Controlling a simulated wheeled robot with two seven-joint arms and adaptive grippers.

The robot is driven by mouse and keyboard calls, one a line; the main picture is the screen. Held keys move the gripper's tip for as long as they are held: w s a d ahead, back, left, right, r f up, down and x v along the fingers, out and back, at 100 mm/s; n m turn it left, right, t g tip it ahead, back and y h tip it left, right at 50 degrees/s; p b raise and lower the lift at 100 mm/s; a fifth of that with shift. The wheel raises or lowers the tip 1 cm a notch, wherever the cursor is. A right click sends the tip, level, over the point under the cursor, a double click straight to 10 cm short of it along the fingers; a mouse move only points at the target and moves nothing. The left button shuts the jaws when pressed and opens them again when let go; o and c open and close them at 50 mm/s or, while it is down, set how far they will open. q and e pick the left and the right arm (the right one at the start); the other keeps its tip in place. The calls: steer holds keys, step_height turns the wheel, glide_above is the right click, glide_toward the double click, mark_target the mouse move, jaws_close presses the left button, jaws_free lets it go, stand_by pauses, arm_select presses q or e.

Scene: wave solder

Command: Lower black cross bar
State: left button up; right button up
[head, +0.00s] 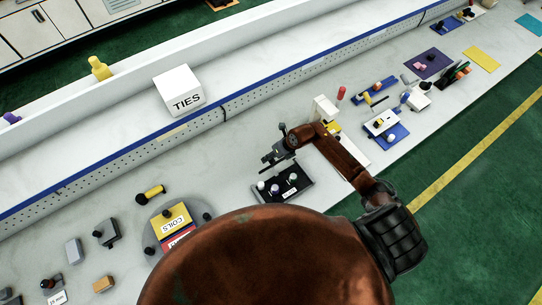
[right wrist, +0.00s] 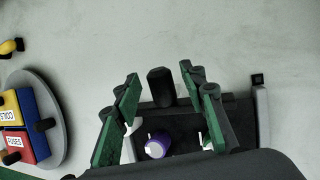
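A black tray-like fixture (head: 298,192) stands on the white bench, with several small round-topped parts in it. In the right wrist view its dark body (right wrist: 236,105) lies beyond and between my fingers. A black upright cylinder (right wrist: 161,86), like a handle, stands at its far edge; I cannot tell whether it belongs to the cross bar. My right gripper (right wrist: 158,92) is open, its green fingers on either side of the cylinder and apart from it. In the head view the right gripper (head: 271,158) is above the fixture's far side. My left gripper is not in view.
A round grey turntable (head: 151,217) with COILS and FUSES boxes stands left of the fixture. A white TIES box (head: 179,90) is on the raised shelf. A white stand (head: 325,108) and blue trays lie to the right. Bare bench is behind the fixture.

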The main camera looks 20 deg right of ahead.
jaws_close()
stand_by(0.5)
